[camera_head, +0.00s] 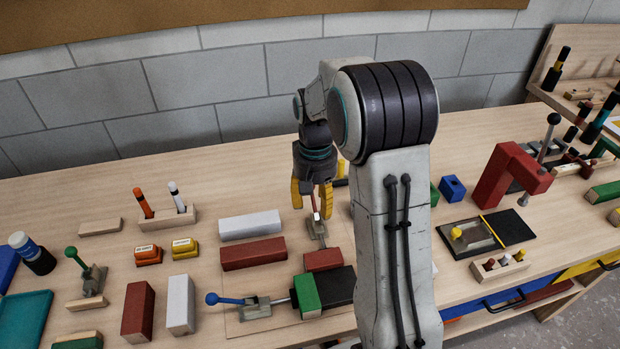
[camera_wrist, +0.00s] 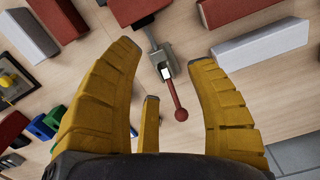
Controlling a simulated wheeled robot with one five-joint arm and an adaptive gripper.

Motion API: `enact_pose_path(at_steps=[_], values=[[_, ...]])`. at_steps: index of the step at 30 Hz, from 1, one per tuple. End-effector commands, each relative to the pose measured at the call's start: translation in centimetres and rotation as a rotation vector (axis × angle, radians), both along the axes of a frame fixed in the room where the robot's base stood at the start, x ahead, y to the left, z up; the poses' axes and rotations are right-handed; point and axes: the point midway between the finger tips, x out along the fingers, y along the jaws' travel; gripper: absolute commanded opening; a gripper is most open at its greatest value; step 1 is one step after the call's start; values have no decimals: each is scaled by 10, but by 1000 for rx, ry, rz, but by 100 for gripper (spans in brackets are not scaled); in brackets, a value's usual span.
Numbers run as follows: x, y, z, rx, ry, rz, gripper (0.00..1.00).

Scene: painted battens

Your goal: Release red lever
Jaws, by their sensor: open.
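The red lever (camera_wrist: 178,100) has a round red knob and a thin red arm on a grey metal clamp (camera_wrist: 158,60). In the wrist view it shows in the gap between my spread yellow fingers, apart from them. My gripper (camera_wrist: 163,58) is open and empty. In the head view my gripper (camera_head: 312,200) hangs just above the clamp (camera_head: 319,232), and its fingers mostly hide the lever. The clamp's front end is by a small red block (camera_head: 323,260). I cannot tell how far above the lever my fingertips are.
A blue-handled clamp (camera_head: 245,307) stands in front, against a green block (camera_head: 306,296). A long red block (camera_head: 253,254) and a white block (camera_head: 250,225) lie left of the lever. A green-handled clamp (camera_head: 90,277) stands farther left. My arm hides part of the table.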

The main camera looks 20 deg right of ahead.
Motion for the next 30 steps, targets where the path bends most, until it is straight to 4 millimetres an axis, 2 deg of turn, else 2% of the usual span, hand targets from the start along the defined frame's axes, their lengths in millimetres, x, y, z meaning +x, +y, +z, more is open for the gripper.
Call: enact_pose_path(at_steps=[1, 6, 13, 16, 22, 30], values=[[16, -7, -3, -1, 7, -39, 51], [63, -25, -15, -9, 2, -196, 51], [106, -40, -15, -22, -31, -427, 51], [115, -43, -10, -25, -44, -513, 51], [121, -44, -9, -27, -49, -596, 51], [121, -44, -37, -28, -48, -606, 51]])
